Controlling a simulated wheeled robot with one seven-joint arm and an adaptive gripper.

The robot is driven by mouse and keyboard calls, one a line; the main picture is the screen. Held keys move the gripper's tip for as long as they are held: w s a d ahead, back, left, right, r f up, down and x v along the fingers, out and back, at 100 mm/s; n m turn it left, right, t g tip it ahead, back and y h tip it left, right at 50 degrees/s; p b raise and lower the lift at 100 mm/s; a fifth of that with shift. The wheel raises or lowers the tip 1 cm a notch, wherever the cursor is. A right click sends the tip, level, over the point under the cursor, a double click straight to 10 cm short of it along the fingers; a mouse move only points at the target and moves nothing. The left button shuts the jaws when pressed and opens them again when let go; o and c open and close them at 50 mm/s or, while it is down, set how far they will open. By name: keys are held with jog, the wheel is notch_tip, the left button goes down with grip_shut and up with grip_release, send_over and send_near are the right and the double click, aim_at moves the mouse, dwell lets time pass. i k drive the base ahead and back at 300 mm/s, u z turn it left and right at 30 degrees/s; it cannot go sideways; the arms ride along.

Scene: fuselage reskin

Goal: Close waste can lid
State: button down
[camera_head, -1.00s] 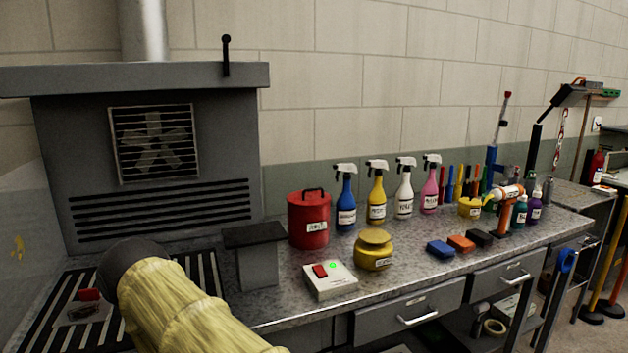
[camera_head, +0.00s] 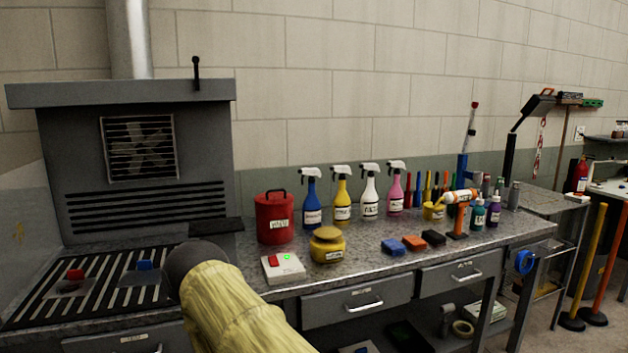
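A red can (camera_head: 275,220) with a black top handle stands on the bench, right of the grey hood; it looks like the waste can, but its label is too small to read. Its red top looks seated level on the rim, though I cannot tell if it is fully shut. My arm shows as a yellow sleeve with a dark rounded joint at the lower left, in front of the bench. My gripper is not visible, so its opening and any contact are hidden.
A switch box (camera_head: 284,267) with a green light and a yellow tub (camera_head: 327,245) stand before the can. Spray bottles (camera_head: 342,195) line the wall to its right. The hood (camera_head: 140,150) rises behind.

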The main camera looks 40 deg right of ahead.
aim_at(273, 198)
jog(key=z, duration=0.9)
jog(key=i, duration=0.25)
